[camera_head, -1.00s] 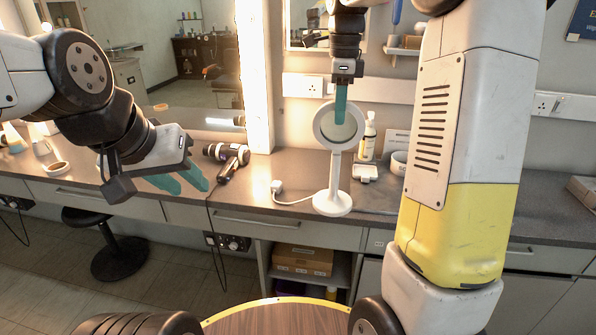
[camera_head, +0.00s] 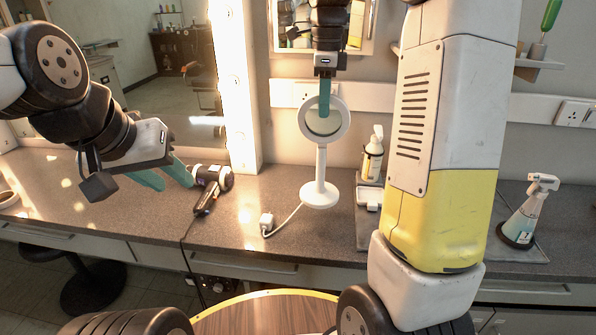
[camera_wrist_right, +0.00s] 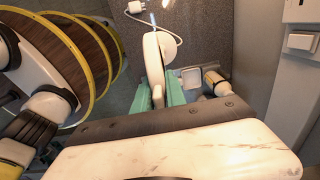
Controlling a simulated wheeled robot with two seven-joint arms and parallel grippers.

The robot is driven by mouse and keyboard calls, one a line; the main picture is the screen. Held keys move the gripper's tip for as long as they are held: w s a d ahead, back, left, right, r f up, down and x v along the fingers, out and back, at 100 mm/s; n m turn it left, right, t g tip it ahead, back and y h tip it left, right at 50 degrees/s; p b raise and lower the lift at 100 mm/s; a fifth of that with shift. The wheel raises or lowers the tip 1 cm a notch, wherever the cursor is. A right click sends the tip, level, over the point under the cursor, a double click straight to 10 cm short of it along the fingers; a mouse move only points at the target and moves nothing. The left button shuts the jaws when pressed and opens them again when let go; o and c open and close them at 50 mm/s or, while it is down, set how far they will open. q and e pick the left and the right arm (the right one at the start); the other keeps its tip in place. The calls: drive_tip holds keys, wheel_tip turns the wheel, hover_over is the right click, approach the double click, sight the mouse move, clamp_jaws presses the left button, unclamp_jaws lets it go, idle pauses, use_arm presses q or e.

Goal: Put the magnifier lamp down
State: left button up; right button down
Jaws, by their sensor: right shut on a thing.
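The magnifier lamp (camera_head: 320,172) is white, with a round ring head on a stem and a round base. It stands upright at the counter (camera_head: 285,188); whether its base touches the surface I cannot tell for sure. My right gripper (camera_head: 324,102) comes down from above and is shut on the lamp's ring head. In the right wrist view the green fingers of that gripper (camera_wrist_right: 162,95) lie on both sides of the white lamp head (camera_wrist_right: 153,68). My left gripper (camera_head: 168,178) is open and empty over the counter at the left, short of the hair dryer.
A black and white hair dryer (camera_head: 211,187) lies left of the lamp. A white plug (camera_head: 266,222) on a cord lies at the front. A spray bottle (camera_head: 373,155) and a small white dish (camera_head: 369,198) stand right of it. Another spray bottle (camera_head: 528,212) stands further right.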

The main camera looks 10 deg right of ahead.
sight(323, 142)
wheel_tip(323, 142, down, 9)
drive_tip(key=shift+r, duration=0.1)
idle(0.4)
drive_tip(key=c, duration=1.4)
unclamp_jaws()
drive_tip(key=shift+f, duration=0.2)
drive_tip(key=shift+o, duration=0.2)
